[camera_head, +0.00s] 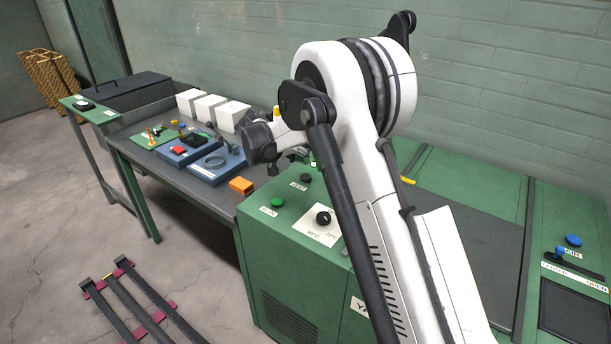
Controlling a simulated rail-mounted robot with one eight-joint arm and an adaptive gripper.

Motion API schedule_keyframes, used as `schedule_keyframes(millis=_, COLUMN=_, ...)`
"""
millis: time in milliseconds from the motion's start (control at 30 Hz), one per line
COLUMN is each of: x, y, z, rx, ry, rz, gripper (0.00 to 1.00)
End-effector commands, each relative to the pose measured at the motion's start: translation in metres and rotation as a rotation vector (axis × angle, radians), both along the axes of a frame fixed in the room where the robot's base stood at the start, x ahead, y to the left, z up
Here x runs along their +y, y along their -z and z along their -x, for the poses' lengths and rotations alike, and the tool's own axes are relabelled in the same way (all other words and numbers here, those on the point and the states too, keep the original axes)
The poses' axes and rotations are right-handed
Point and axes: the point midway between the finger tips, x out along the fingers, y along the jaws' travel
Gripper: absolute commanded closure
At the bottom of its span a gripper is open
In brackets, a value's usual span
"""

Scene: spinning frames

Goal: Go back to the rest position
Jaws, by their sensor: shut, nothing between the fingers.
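My gripper (272,168) is a small dark shape at the end of my white arm, left of the arm's big rounded joint. It hangs above the right end of the grey workbench (215,197), near the green machine cabinet (290,235). It is shut with nothing in it. The fingertips are small and partly lost against the dark wrist. The arm hides part of the cabinet and the wall behind.
Several white boxes (210,107) stand along the bench's back. Blue trays (217,165), a green board (154,137) and an orange block (241,185) lie on it. The cabinet carries a green button (277,202) and a black knob (323,218). A dark rail frame (140,305) lies on the open floor.

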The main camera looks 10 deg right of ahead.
Motion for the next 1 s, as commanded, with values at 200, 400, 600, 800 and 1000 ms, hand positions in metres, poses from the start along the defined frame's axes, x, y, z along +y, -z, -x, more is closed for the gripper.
schedule_keyframes(millis=200, x=0.0, y=-0.016, z=0.0, rx=0.0, ry=0.0, rz=0.0, gripper=1.0)
schedule_keyframes(millis=400, x=0.0, y=-0.015, z=0.0, rx=0.0, ry=0.0, rz=0.0, gripper=1.0)
schedule_keyframes(millis=600, x=-0.002, y=-0.022, z=0.005, rx=0.004, ry=-0.007, rz=-0.008, gripper=1.0)
schedule_keyframes(millis=800, x=-0.009, y=-0.057, z=0.033, rx=0.019, ry=-0.05, rz=-0.058, gripper=1.0)
schedule_keyframes(millis=1000, x=-0.017, y=-0.095, z=0.075, rx=0.034, ry=-0.111, rz=-0.123, gripper=1.0)
